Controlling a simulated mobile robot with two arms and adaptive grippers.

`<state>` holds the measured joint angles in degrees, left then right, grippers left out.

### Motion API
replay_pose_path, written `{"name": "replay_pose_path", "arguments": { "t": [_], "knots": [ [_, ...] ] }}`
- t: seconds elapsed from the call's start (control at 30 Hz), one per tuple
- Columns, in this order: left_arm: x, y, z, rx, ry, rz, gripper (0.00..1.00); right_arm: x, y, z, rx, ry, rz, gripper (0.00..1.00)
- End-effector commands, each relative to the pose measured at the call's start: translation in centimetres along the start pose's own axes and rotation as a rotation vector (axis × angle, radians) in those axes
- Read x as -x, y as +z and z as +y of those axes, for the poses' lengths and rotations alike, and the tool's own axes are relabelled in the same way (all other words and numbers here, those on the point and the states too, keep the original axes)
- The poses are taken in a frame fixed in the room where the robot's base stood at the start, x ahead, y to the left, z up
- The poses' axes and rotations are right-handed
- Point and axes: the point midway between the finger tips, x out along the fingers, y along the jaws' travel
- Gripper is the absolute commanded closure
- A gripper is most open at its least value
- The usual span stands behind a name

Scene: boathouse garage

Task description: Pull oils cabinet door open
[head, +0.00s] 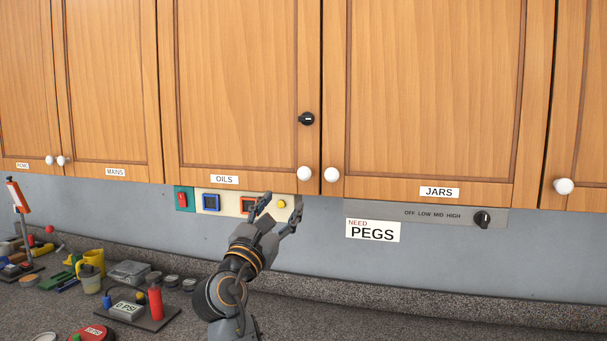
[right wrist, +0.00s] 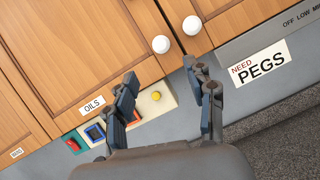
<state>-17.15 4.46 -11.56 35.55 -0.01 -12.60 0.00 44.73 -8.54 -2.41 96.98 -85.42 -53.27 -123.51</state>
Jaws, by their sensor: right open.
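The oils cabinet door (head: 240,85) is wooden, labelled OILS, and closed. Its white round knob (head: 304,173) sits at its lower right corner, with a black latch (head: 306,119) above it. My right gripper (head: 278,207) is open and empty, below the knob and in front of the button panel. In the right wrist view the oils door (right wrist: 80,50) and its knob (right wrist: 161,44) lie beyond the open fingers of my right gripper (right wrist: 168,88), apart from them. My left gripper is in neither view.
The jars door (head: 430,90) adjoins on the right, its knob (head: 331,174) close to the oils knob. A button panel (head: 231,203) and a PEGS sign (head: 372,231) are on the wall below. Bottles and tools crowd the counter's left; the counter's right (head: 450,310) is clear.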

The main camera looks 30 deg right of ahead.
Motion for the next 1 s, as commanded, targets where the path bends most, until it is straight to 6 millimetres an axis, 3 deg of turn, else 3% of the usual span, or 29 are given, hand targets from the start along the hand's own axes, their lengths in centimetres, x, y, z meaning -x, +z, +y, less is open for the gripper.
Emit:
{"name": "replay_pose_path", "arguments": {
  "t": [0.6, 0.8, 1.0],
  "knots": [
    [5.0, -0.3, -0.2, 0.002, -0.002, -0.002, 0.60, -11.6, 0.2, -0.1, 0.001, -0.002, 0.001, 0.45],
    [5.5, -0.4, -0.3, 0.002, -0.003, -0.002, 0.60, -13.1, 0.0, -0.1, -0.001, -0.001, 0.002, 0.45],
    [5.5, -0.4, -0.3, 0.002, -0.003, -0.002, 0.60, -13.3, -0.1, -0.1, -0.002, -0.001, 0.002, 0.45]
  ]
}}
